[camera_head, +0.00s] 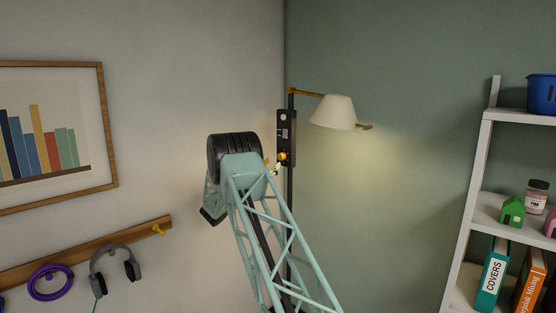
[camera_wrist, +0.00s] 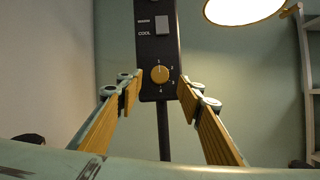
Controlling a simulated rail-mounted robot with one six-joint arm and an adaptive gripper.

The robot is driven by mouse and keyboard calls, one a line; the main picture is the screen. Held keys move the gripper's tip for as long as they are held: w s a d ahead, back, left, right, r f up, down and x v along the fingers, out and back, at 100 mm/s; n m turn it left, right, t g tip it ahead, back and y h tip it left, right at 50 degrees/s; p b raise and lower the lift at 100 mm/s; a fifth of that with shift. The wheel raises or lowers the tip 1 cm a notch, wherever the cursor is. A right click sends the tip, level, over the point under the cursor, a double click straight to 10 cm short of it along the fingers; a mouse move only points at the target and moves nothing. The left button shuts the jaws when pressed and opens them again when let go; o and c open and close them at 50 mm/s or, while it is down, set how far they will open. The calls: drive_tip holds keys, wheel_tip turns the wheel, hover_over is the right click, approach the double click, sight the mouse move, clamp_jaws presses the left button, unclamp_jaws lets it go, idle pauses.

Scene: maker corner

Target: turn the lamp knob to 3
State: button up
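The lamp knob (camera_wrist: 160,74) is a round orange dial on the dark control panel (camera_wrist: 157,44), with numbers around it. A faint mark on it seems to point up toward 1; this is too small to be sure. My gripper (camera_wrist: 159,84) is open, with one orange-padded finger on either side of the knob and gaps between. Whether the tips reach as far as the knob is unclear. In the head view the knob (camera_head: 283,156) shows beside my wrist, which mostly hides the gripper. The lamp's white shade (camera_head: 334,112) is lit.
The panel sits on a dark pole (camera_wrist: 163,130) near the room corner. White shelves (camera_head: 482,160) with books and small items stand at right. A framed picture (camera_head: 110,130) and a wooden rail (camera_head: 150,228) with headphones (camera_head: 115,267) are on the left wall.

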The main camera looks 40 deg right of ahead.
sight(280, 157)
drive_tip(key=shift+p+x, duration=0.4)
drive_tip(key=shift+x, duration=2.45)
drive_tip(key=c, duration=0.8)
drive_tip(key=shift+c, duration=0.2)
